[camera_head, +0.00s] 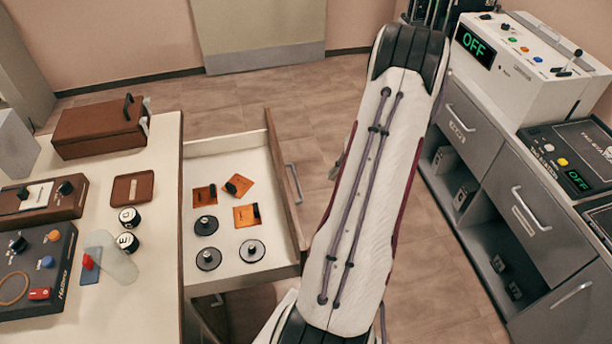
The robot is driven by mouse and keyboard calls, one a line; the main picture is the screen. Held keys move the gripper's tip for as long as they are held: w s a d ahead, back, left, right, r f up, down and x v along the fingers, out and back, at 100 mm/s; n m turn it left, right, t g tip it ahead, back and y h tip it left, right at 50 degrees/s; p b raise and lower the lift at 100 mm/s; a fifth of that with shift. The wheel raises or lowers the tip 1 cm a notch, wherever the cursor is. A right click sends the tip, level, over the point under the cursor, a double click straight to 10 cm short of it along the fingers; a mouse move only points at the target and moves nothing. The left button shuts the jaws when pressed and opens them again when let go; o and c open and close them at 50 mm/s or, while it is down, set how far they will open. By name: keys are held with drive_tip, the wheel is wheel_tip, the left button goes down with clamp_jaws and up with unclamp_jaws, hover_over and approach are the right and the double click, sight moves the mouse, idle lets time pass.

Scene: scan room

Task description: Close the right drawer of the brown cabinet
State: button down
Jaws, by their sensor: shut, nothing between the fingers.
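The drawer (230,155) of the brown cabinet stands open in the head view, pulled out to the right of the cream cabinet top (155,250). Its brown wooden front (284,190) carries a silver handle (295,184). Inside lie several orange squares (246,215) and several round black-and-grey discs (252,250). My white arm crosses the view just right of the drawer front and hides the floor behind it. My gripper cannot be made out; the arm covers where it might be. Whether anything of mine touches the drawer cannot be told.
On the cabinet top are a brown case (98,128), a small brown tray (131,189), two black-and-white knobs (129,218) and a dark control box (35,272). Grey drawers (515,205) with instruments line the right. Tiled floor (440,265) lies open between.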

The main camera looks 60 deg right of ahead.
drive_tip(key=shift+w+d+r+n+t+h, duration=0.15)
drive_tip(key=shift+w+d+r+n, duration=0.15)
drive_tip(key=shift+d+n, duration=0.3)
drive_tip(key=shift+w+d+r+n+t+h, duration=0.1)
drive_tip(key=shift+w+d+r+n+h, duration=0.15)
drive_tip(key=shift+d+n, duration=0.25)
drive_tip(key=shift+w+d+r+n+t+h, duration=0.1)
drive_tip(key=shift+w+d+r+n+t, duration=0.15)
drive_tip(key=shift+d+n, duration=0.35)
drive_tip(key=shift+w+f, duration=0.15)
drive_tip(key=w+a+r+x, duration=0.1)
drive_tip(key=a+x, duration=0.1)
drive_tip(key=x, duration=1)
drive_tip(key=shift+a, duration=0.25)
drive_tip(key=shift+w, duration=0.15)
drive_tip(key=w+a, duration=2.2)
drive_tip(key=a, duration=0.1)
drive_tip(key=shift+w, duration=0.4)
